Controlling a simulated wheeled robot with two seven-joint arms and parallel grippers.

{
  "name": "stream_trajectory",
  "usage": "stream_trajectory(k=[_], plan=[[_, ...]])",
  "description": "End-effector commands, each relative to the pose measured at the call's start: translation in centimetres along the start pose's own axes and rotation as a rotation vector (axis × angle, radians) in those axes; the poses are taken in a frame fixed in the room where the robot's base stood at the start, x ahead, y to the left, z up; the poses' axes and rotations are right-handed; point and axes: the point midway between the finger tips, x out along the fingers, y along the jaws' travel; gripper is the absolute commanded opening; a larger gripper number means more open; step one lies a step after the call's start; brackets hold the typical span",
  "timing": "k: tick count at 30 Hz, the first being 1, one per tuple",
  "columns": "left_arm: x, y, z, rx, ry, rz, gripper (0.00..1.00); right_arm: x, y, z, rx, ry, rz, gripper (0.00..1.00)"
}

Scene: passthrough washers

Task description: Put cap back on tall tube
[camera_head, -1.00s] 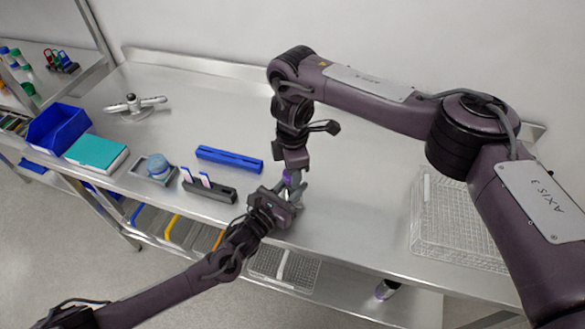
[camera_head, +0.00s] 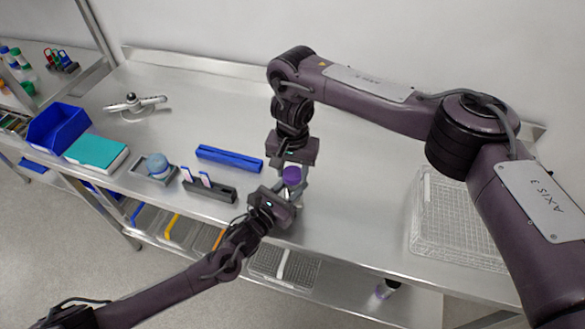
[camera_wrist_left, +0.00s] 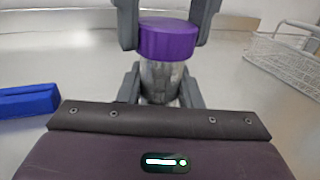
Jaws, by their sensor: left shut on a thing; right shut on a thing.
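The tall tube (camera_wrist_left: 163,82) is clear and upright, and it shows in the left wrist view below the purple cap (camera_wrist_left: 167,38). In the head view the purple cap (camera_head: 291,175) sits between my two grippers. My left gripper (camera_head: 287,197) is shut around the tube's body from the front left. My right gripper (camera_head: 291,172) comes down from above, and its fingers are shut on the sides of the cap. The cap is at the tube's top with no clear gap visible. Whether it is fully seated cannot be told.
A blue bar (camera_head: 229,158) and a dark rack (camera_head: 209,191) lie left of my grippers. A wire basket (camera_head: 455,225) is at right.

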Motion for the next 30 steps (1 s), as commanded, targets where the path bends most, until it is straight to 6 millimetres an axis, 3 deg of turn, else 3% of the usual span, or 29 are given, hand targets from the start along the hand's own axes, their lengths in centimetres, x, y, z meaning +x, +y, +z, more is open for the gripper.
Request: stream_trajectory(k=[10, 11, 16, 24, 30], plan=[[-0.1, 0.0, -0.2, 0.000, 0.005, -0.001, 0.00, -0.1, 0.0, -0.1, 0.047, 0.003, -0.001, 0.22], [-0.1, 0.0, -0.2, 0.000, 0.005, -0.001, 0.00, -0.1, 0.0, -0.1, 0.046, 0.003, -0.001, 0.44], [-0.1, 0.0, -0.2, 0.000, 0.005, -0.001, 0.00, -0.1, 0.0, -0.1, 0.045, 0.002, -0.001, 0.65], [-0.1, 0.0, -0.2, 0.000, 0.004, -0.001, 0.00, -0.2, 0.0, -0.1, 0.044, 0.002, 0.000, 0.65], [-0.1, 0.0, -0.2, 0.000, 0.004, -0.001, 0.00, -2.6, 0.0, -0.1, 0.042, 0.005, 0.000, 0.65]])
